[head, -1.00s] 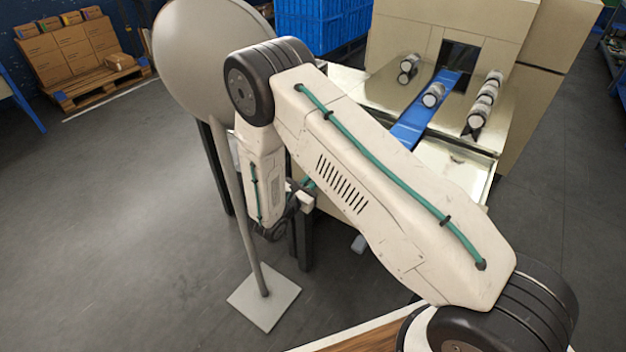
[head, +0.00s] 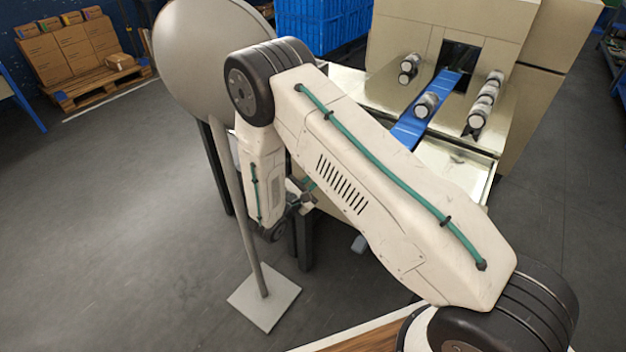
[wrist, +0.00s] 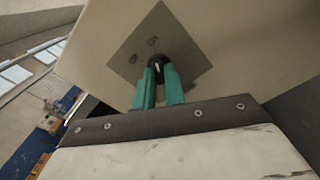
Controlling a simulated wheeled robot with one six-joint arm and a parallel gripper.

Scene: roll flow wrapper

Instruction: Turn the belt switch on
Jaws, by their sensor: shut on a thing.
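The belt switch is a black round knob (wrist: 157,68) with a white pointer mark, on a dark grey square plate (wrist: 190,50) with two small dark labels. The plate sits on a beige machine panel (wrist: 240,40). My gripper (wrist: 158,72) has green fingers, one at each side of the knob, and is shut on it. The fingers hide the knob's lower part. In the head view, my arm hides the switch, and my gripper is hard to make out at the machine's near left side.
The beige wrapping machine (head: 520,110) has a blue belt (head: 408,130) with a silver roll (head: 426,105) on it. More rolls (head: 484,103) line the right side. A grey round panel on a stand (head: 215,60) rises left of my arm. Open floor lies to the left.

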